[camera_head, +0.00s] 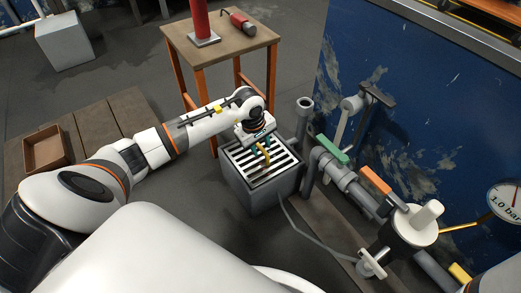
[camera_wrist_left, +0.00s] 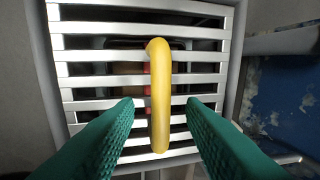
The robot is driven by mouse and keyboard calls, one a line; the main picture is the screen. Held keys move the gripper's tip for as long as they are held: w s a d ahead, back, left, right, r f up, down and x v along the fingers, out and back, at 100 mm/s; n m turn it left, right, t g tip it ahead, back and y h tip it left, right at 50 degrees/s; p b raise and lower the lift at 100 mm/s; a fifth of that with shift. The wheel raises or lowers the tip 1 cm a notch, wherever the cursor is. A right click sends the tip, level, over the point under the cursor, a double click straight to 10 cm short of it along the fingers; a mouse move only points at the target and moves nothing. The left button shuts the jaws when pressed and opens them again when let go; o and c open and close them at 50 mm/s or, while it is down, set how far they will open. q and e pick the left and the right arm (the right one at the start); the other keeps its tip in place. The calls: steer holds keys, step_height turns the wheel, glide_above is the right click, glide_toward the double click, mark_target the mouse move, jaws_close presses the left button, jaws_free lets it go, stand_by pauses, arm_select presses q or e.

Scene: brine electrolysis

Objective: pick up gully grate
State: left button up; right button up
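The gully grate (camera_head: 262,167) is a slatted light metal cover on top of a grey box-shaped gully (camera_head: 268,194). A yellow handle (camera_wrist_left: 159,95) stands up from the grate's middle. In the left wrist view the grate (camera_wrist_left: 95,82) fills most of the picture, with dark gaps between its bars. My left gripper (camera_head: 260,151) is over the grate. In the left wrist view its green fingers (camera_wrist_left: 160,118) are apart, one on each side of the handle, with clear space between each finger and the handle. My right gripper is out of view.
A wooden table (camera_head: 222,44) with a red cylinder (camera_head: 201,22) and a red tool (camera_head: 241,22) stands behind the gully. Grey pipes and valves (camera_head: 345,177) run close on the right, before a blue wall (camera_head: 420,95). A brown tray (camera_head: 46,149) lies at left.

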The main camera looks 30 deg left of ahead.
arm_select(q)
steer(key=shift+w+d+f+b, duration=0.15)
steer(key=shift+f+b, duration=0.1)
steer(key=shift+f, duration=0.35)
steer(key=shift+w+a+f+b, duration=0.1)
steer(key=shift+f+b, duration=0.15)
steer(key=shift+f, duration=0.3)
steer(key=shift+r, duration=0.1)
jaws_close()
